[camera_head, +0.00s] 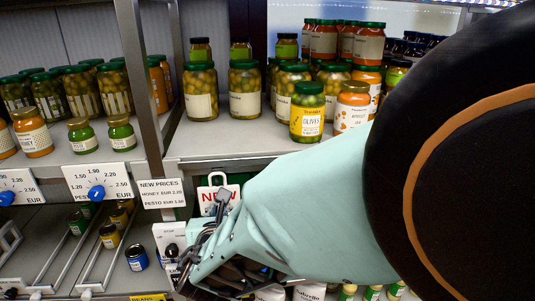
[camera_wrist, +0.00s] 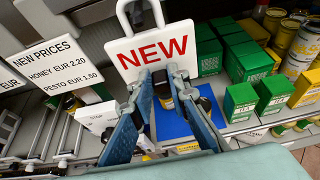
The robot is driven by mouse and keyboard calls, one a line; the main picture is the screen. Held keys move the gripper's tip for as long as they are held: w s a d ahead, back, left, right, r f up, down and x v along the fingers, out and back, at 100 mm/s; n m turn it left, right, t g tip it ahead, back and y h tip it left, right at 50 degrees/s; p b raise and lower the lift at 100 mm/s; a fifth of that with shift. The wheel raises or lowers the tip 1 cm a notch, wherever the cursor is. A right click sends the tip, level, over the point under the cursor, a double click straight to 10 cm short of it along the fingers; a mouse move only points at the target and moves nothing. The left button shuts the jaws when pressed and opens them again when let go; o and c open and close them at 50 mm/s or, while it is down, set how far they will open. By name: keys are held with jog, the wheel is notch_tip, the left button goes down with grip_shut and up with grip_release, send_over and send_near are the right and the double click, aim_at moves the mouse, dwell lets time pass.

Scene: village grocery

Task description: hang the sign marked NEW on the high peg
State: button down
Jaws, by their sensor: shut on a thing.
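The white sign marked NEW (camera_wrist: 152,48) has red letters and an open loop handle at its top. My gripper (camera_wrist: 160,78) is shut on its lower part, with the sign upright and slightly tilted in the wrist view. In the head view the sign (camera_head: 217,196) shows just below the shelf edge, partly hidden by my gripper (camera_head: 213,222). I cannot make out the high peg in either view.
A white board headed NEW PRICES (camera_head: 161,193) hangs left of the sign. Jars, such as the olives jar (camera_head: 307,112), stand on the shelf above. Green boxes (camera_wrist: 240,100) stand right of the sign. A blue mat (camera_wrist: 188,118) lies below it.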

jog(key=c, duration=1.8)
grip_release()
jog(key=shift+o, duration=0.2)
jog(key=shift+d+r, duration=0.1)
jog(key=shift+r, duration=0.05)
